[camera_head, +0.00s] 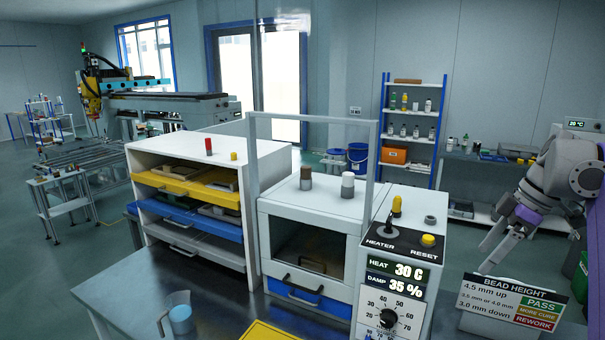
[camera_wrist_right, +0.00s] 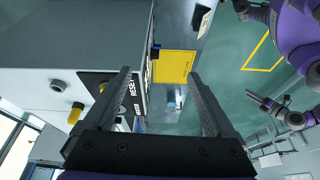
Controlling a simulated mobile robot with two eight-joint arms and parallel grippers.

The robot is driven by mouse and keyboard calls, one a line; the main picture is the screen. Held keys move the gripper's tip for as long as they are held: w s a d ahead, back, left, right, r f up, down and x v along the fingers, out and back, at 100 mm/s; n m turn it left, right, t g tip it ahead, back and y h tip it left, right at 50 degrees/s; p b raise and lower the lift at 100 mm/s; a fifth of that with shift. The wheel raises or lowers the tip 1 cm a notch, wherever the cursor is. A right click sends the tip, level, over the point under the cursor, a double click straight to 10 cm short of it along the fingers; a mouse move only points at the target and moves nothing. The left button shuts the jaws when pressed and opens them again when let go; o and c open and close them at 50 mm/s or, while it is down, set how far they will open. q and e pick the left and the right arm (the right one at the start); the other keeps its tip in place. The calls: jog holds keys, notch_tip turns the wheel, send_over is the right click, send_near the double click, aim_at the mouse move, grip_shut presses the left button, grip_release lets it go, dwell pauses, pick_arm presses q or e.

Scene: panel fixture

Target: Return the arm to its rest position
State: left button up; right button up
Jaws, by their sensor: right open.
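My right arm comes in from the right edge in the head view. Its gripper (camera_head: 492,245) hangs with its fingers angled down-left, above and behind the bead height sign (camera_head: 511,304) in the picture. In the right wrist view the two dark fingers of this gripper (camera_wrist_right: 160,95) stand wide apart with nothing between them. Beyond them show the side of a control box, a yellow panel and the floor. My left arm is not in the head view. Purple arm parts of mine show at the right of the wrist view; the left gripper's jaws are not clear there.
The heater box (camera_head: 399,260) with knobs stands left of my right gripper. Left of it are a clear-fronted chamber (camera_head: 310,215) and a drawer cabinet (camera_head: 212,154). A jug (camera_head: 180,318) stands on the metal bench. A blue shelf (camera_head: 410,121) stands behind.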

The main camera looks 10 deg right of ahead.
jog(key=w+a+f+m+h, duration=0.1)
jog(key=a+f+m, duration=0.1)
jog(key=a+f, duration=0.4)
jog(key=w+a+f+m+h, duration=0.1)
jog(key=w+a+f+m, duration=0.15)
jog(key=a, duration=0.65)
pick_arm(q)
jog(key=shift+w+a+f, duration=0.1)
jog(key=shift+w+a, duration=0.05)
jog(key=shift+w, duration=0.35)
pick_arm(e)
jog(key=s+a+f+m+t, duration=0.1)
jog(key=s+a+f, duration=0.3)
jog(key=f, duration=0.3)
jog(key=s+a+f+m+t, duration=0.1)
jog(key=s+a+f+m, duration=0.1)
jog(key=s+a+f, duration=0.3)
jog(key=s+a+f+m+t+h, duration=0.1)
jog(key=s+a+f, duration=0.3)
jog(key=f, duration=0.6)
jog(key=shift+s+a+m+t, duration=0.2)
jog(key=shift+a+m+t, duration=0.15)
jog(key=shift+a, duration=0.9)
